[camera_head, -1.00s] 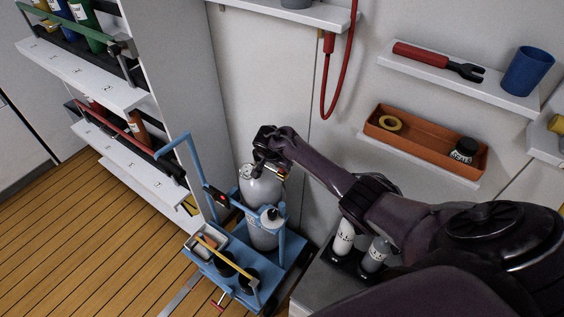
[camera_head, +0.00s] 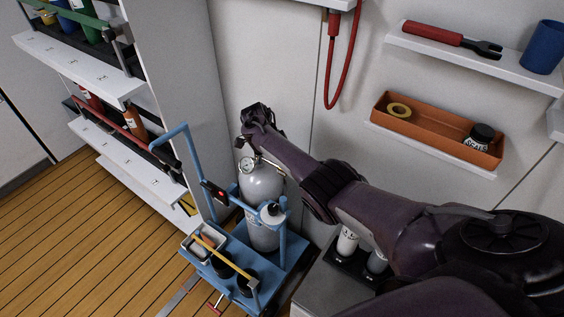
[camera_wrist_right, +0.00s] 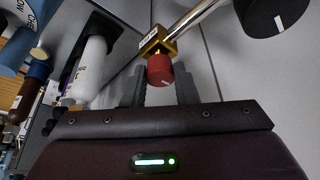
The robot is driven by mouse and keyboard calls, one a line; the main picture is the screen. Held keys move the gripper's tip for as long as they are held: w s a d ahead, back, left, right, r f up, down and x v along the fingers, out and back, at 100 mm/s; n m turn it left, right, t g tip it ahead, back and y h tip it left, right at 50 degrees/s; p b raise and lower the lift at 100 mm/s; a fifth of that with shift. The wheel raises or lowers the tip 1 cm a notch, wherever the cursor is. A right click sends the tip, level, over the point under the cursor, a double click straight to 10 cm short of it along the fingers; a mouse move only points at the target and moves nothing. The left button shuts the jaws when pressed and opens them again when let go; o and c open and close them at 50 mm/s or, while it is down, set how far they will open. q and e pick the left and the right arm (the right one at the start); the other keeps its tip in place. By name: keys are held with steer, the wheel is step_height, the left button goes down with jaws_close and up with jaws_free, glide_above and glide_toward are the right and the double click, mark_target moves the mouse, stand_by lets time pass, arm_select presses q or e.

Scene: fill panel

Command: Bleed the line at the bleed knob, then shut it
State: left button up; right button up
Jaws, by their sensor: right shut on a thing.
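The red bleed knob (camera_wrist_right: 160,70) sits on a brass fitting (camera_wrist_right: 154,43) with a small label, at the end of a silver pipe (camera_wrist_right: 196,18) in the right wrist view. My right gripper (camera_wrist_right: 163,92) is shut on the knob, one dark finger on each side. In the head view the right gripper (camera_head: 254,118) is above and behind the grey gas cylinder (camera_head: 262,186); the knob is hidden there by my arm. My left gripper is not in view.
A black knob with a white mark (camera_wrist_right: 272,12) is near the pipe. A blue cart (camera_head: 230,262) holds the cylinder. A shelf unit (camera_head: 85,75) stands left; an orange tray (camera_head: 435,122) and a red-handled tool (camera_head: 432,32) rest on wall shelves. Wooden floor (camera_head: 95,235) is clear at lower left.

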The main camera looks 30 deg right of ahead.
steer(key=shift+m, duration=0.4)
steer(key=o, duration=1)
steer(key=shift+d, duration=0.1)
steer(key=v, duration=0.7)
steer(key=shift+r, duration=0.35)
steer(key=shift+f, duration=0.1)
